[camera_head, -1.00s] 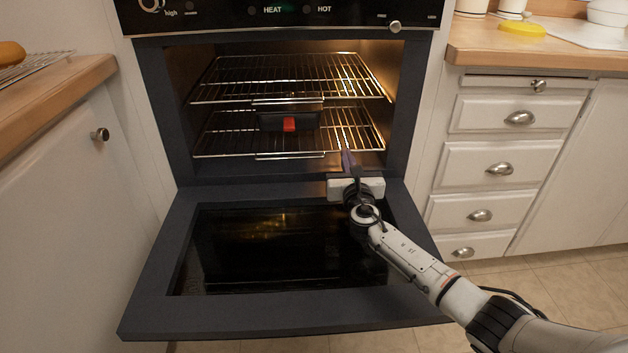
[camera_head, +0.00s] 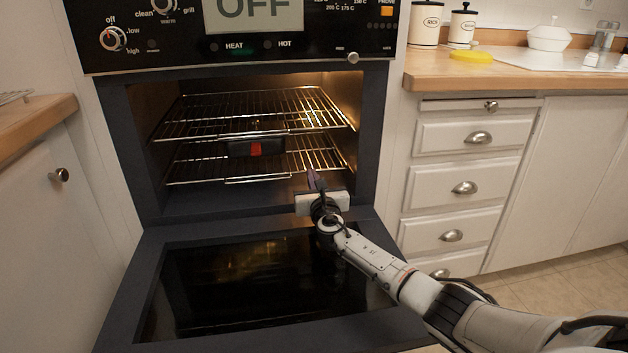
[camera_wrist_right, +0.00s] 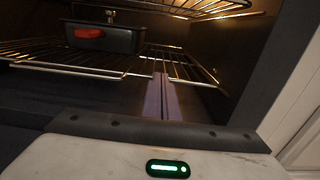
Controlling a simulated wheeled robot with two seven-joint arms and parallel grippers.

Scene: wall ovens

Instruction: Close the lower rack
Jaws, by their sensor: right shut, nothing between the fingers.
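The oven's lower rack (camera_head: 200,172) is a wire shelf inside the open oven, and its front edge stands near the cavity mouth. A dark pan with a red item (camera_head: 256,149) rests on it. The lower rack also shows in the right wrist view (camera_wrist_right: 130,66). My right gripper (camera_head: 313,178) is shut and empty, its fingers pointing into the oven at the rack's front right. In the wrist view the fingers (camera_wrist_right: 160,98) reach the rack's front bar; I cannot tell whether they touch. My left gripper is not in view.
The upper rack (camera_head: 250,112) sits above the lower one. The oven door (camera_head: 130,300) hangs open and flat below my right arm. Drawers (camera_head: 465,188) and a counter (camera_head: 500,75) stand to the right, a white cabinet (camera_head: 40,210) to the left.

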